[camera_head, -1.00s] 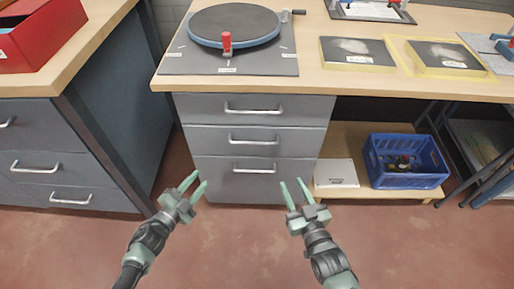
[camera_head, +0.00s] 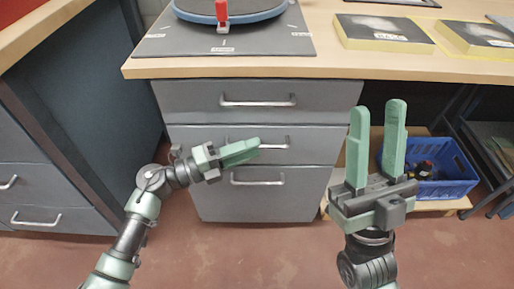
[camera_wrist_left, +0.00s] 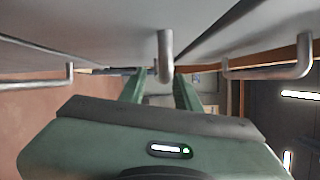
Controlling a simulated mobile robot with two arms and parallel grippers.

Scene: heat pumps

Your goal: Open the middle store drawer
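The middle drawer (camera_head: 315,152) is the second of three grey drawer fronts under the wooden worktop, and it looks closed. Its metal bar handle (camera_head: 280,143) is partly hidden by my left gripper (camera_head: 256,147), whose fingertips overlap it in the head view. In the left wrist view a handle (camera_wrist_left: 165,58) stands just ahead, in line with the gap between my left gripper's parted fingers (camera_wrist_left: 158,92). I cannot tell whether they touch it. My right gripper (camera_head: 378,108) is open and empty, pointing up in front of the cabinet's right edge.
The top drawer (camera_head: 330,98) and bottom drawer (camera_head: 297,200) are closed. A blue crate (camera_head: 455,188) sits on a low shelf to the right, partly behind my right gripper. Another grey cabinet (camera_head: 40,180) stands left. The red floor in front is clear.

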